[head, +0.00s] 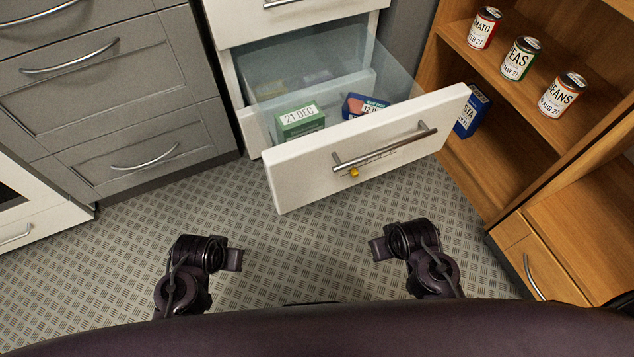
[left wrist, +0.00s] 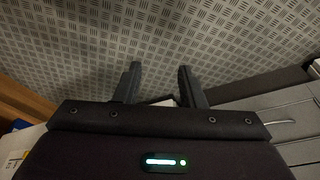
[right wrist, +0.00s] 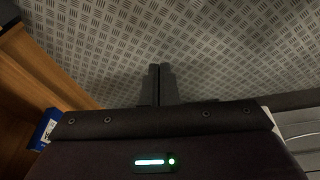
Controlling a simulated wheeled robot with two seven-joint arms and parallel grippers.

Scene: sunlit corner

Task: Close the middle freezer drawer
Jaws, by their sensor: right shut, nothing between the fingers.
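The freezer drawer (head: 295,180) is pulled well out, its white front facing me with a long metal bar handle (head: 385,146). Its clear bin holds a green box (head: 300,121) labelled 21 DEC and a blue box (head: 362,105). A small yellow piece (head: 354,172) shows just below the handle. A closed white front (head: 285,20) is above it. My left gripper (head: 236,260) is open and empty in front of the drawer at lower left; its spread fingers show in the left wrist view (left wrist: 158,88). My right gripper (head: 376,249) is shut and empty, in front of the drawer; its fingertips meet in the right wrist view (right wrist: 160,68).
A wooden shelf unit (head: 470,165) with several cans and a blue box (head: 472,112) stands close right of the drawer. Grey cabinets (head: 110,85) line the left. The patterned floor (head: 300,265) between me and the drawer is clear.

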